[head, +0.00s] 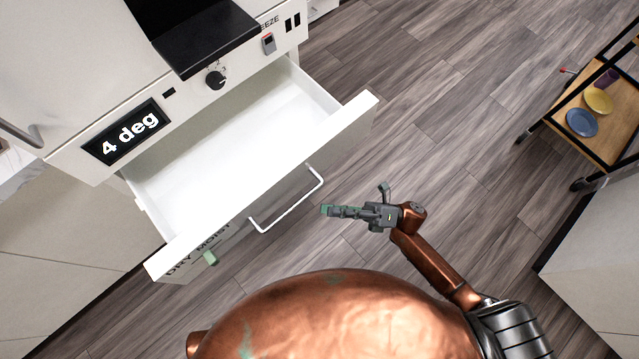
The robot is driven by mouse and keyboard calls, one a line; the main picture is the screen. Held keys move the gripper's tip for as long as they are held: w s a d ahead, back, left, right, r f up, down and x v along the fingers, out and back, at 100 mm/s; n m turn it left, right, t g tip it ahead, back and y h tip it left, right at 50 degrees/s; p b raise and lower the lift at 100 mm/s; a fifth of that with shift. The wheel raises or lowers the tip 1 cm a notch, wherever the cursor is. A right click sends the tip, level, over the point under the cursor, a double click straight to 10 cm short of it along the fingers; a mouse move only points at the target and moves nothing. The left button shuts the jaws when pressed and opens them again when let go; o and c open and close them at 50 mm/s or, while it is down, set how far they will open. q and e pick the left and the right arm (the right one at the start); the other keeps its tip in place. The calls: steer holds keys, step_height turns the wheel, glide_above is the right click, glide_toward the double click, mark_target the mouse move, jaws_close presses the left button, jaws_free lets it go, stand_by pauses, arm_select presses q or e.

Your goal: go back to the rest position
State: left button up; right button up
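My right gripper (330,210) is in the middle of the head view, over the floor. It points left toward the handle (290,205) of an open white drawer and is apart from it. Its fingers overlap from this angle, so I cannot tell whether it is open or shut; I see nothing held in it. My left gripper is not in view; only a small copper piece of my body shows at the bottom left.
The white drawer (225,150) is pulled out of the white cabinet and looks empty. A display (128,131) reads "4 deg". A shelf cart (610,128) with a blue plate (581,122) and yellow plate (598,100) stands right. The wooden floor (440,110) between is clear.

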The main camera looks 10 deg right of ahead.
steer(key=shift+d+f, duration=0.15)
steer(key=shift+d, duration=0.2)
stand_by(0.3)
